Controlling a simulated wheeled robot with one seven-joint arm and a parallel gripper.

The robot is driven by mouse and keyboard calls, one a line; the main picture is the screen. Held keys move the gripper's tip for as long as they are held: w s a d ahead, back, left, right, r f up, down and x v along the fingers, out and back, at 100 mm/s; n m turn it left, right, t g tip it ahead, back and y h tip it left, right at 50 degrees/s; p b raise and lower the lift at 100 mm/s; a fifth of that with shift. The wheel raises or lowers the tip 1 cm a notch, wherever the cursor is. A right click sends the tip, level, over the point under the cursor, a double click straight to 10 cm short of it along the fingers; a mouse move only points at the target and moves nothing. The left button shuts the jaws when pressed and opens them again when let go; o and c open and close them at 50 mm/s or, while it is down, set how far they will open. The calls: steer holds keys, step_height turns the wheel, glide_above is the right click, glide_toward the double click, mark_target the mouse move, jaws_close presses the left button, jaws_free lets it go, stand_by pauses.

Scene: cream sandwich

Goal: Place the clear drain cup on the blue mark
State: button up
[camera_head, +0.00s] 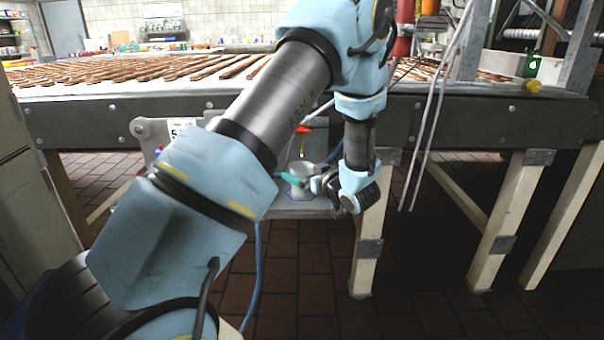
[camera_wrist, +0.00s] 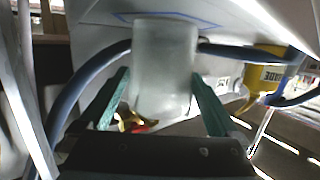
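The clear drain cup (camera_wrist: 165,65) is a frosted, whitish cylinder in the wrist view, between the two green fingers of my gripper (camera_wrist: 160,90). The fingers lie close along both its sides; I cannot tell if they press on it. In the head view, my gripper (camera_head: 305,182) is low, in front of the conveyor, with a green finger across the pale cup (camera_head: 300,170). The blue mark (camera_wrist: 208,25) is a thin blue outline on a pale surface, partly hidden behind the cup. I cannot tell if the cup touches that surface.
A blue hose (camera_wrist: 75,85) runs left of the cup. A yellow labelled part (camera_wrist: 264,75) is at the right. In the head view, the conveyor (camera_head: 130,103) carries rows of brown bars above my gripper. A wooden leg (camera_head: 368,245) and hanging white cables (camera_head: 428,130) are to the right.

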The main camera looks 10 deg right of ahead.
steer(key=shift+r, duration=0.1)
steer(key=shift+s+r, duration=0.1)
steer(key=shift+r, duration=0.05)
steer(key=v, duration=1.1)
steer(key=shift+s+d+r, duration=0.1)
steer(key=shift+s+d, duration=0.1)
steer(key=shift+s, duration=0.15)
steer(key=shift+s, duration=0.1)
